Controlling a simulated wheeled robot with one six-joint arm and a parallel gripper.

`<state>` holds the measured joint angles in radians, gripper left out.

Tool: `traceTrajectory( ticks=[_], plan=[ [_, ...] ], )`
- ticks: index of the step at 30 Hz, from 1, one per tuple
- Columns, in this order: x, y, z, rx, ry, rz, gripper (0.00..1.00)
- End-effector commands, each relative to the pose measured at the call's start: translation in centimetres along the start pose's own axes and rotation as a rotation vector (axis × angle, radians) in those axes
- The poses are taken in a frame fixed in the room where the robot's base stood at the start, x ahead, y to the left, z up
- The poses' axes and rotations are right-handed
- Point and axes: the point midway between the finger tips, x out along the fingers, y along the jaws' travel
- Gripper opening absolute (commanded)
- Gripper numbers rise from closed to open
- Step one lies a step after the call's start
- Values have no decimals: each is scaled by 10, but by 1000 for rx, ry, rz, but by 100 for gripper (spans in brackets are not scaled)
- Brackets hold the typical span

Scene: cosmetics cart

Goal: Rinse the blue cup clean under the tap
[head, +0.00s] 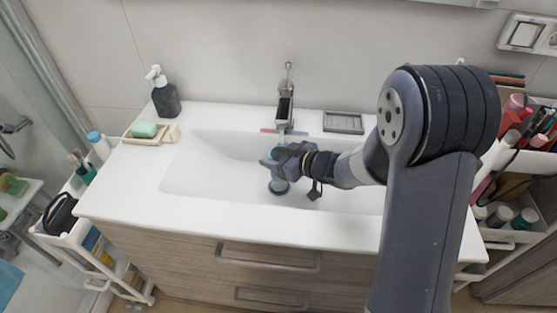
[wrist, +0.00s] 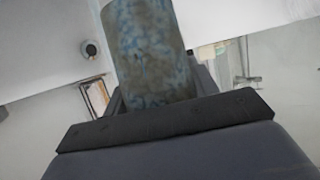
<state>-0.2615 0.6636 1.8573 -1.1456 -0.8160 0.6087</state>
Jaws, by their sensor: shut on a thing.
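The blue cup (wrist: 150,50) fills the upper middle of the wrist view, its blue side blotched with grey-brown grime. My gripper (head: 280,157) is shut on it over the sink basin (head: 220,175), below the tap (head: 285,100). In the head view my gripper hides most of the cup; only a bluish bit shows by the fingers. A pale bluish streak below the spout looks like running water. I cannot tell whether it enters the cup.
A dark soap dispenser (head: 165,97) and a soap dish (head: 150,132) with green soap stand on the counter's left. A grey tray (head: 343,122) lies right of the tap. Loaded carts (head: 70,225) flank the vanity. The basin's left part is clear.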

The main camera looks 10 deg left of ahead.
Motion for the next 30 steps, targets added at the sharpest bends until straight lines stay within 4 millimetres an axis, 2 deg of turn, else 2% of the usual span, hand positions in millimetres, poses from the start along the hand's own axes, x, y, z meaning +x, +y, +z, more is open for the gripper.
traceTrajectory(
  ticks=[18, 30],
  plan=[
    [31, 43, -14, 0, 0, 0, 30],
    [34, 46, -14, 0, 0, 0, 30]
  ],
)
